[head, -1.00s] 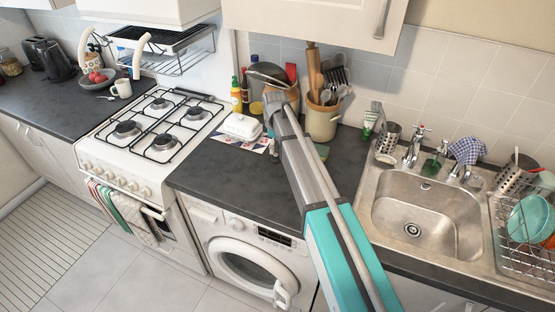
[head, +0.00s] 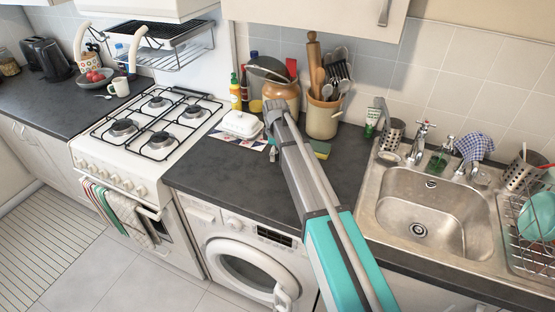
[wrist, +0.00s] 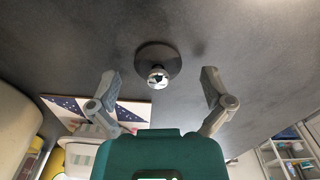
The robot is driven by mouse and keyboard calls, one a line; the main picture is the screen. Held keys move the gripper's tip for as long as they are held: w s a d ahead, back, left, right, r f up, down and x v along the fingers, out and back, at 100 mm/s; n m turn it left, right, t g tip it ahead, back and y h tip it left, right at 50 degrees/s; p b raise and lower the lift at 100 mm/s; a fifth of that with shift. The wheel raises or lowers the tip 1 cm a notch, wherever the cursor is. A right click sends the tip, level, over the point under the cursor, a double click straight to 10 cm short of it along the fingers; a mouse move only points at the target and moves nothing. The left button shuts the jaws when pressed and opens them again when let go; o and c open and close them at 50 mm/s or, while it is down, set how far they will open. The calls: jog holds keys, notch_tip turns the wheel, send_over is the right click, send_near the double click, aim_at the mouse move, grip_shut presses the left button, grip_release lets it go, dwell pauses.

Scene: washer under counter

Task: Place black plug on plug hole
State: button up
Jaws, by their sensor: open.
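The black plug (wrist: 158,62) is a dark round disc with a shiny metal knob. It is on the dark worktop in the wrist view, top centre. My gripper (wrist: 160,84) is open, with one finger to the left of the plug and one to the right, and nothing held. The height gap between fingertips and plug is hard to tell. In the head view my gripper (head: 272,148) is mostly hidden by my arm, above the worktop left of the sink, and I cannot make out the plug there. The plug hole (head: 418,229) is in the floor of the steel sink (head: 385,222), uncovered.
A patterned board with a white butter dish (head: 242,124) lies left of my gripper. A brown jar (head: 284,93), a utensil crock (head: 323,117) and a sponge (head: 320,148) stand behind. The tap (head: 420,140) rises at the sink's back. A dish rack (head: 530,240) is at right.

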dwell(0.6)
jog(key=shift+s, duration=0.15)
grip_shut()
dwell(0.4)
